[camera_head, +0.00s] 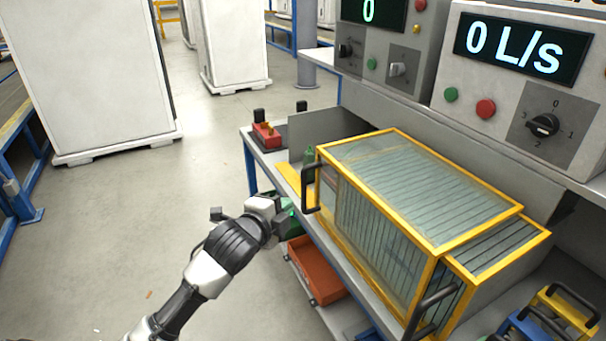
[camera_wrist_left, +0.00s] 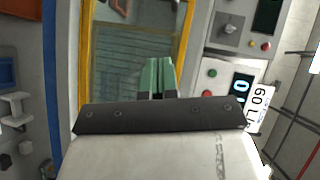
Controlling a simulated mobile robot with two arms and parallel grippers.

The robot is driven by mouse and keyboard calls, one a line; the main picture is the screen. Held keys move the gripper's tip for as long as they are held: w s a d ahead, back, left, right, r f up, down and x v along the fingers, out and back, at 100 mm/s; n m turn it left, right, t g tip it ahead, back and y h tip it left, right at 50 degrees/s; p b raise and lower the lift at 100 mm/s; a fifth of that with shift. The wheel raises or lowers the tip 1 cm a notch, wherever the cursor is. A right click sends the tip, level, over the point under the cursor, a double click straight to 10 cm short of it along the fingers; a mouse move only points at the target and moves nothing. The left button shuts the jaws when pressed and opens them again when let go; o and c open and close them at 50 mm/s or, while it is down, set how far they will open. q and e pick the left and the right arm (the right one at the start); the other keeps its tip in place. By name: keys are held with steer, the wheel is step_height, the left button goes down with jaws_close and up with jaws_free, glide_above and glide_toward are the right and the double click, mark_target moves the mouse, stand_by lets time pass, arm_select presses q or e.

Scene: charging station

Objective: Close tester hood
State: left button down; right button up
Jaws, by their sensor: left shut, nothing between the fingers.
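The tester hood (camera_head: 425,190) is a clear box with a yellow frame on the bench. It overlaps a second yellow-framed glazed section (camera_head: 500,245) that extends out at its right end. A black handle (camera_head: 308,188) is on the hood's left end, and another black handle (camera_head: 432,305) is at the near right. My left gripper (camera_head: 288,212) is just left of the left handle, apart from it in the picture, shut and empty. In the left wrist view, its green fingertips (camera_wrist_left: 157,76) are together in front of the yellow-framed glass (camera_wrist_left: 115,55). My right gripper is not in view.
Control panels with displays (camera_head: 515,45) stand behind the hood. Yellow and blue handled items (camera_head: 565,315) are at lower right.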

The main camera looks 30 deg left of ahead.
arm_select(q)
step_height(320, 180, up, 2)
steer(key=p, duration=0.1)
glide_toward(308, 169)
steer(key=w+d, duration=0.3)
steer(key=w, duration=0.1)
steer(key=w+a, duration=0.1)
steer(key=shift+w+a+f+m+p, duration=0.25)
steer(key=shift+a+f+m+p, duration=0.05)
steer(key=shift+f, duration=0.1)
steer(key=shift+w+a+f, duration=0.15)
steer(key=shift+w+a, duration=0.3)
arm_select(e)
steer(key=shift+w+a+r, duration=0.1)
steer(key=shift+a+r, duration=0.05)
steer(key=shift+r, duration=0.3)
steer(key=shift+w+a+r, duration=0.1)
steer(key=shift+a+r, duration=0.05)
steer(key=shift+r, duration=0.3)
arm_select(q)
steer(key=shift+a, duration=0.1)
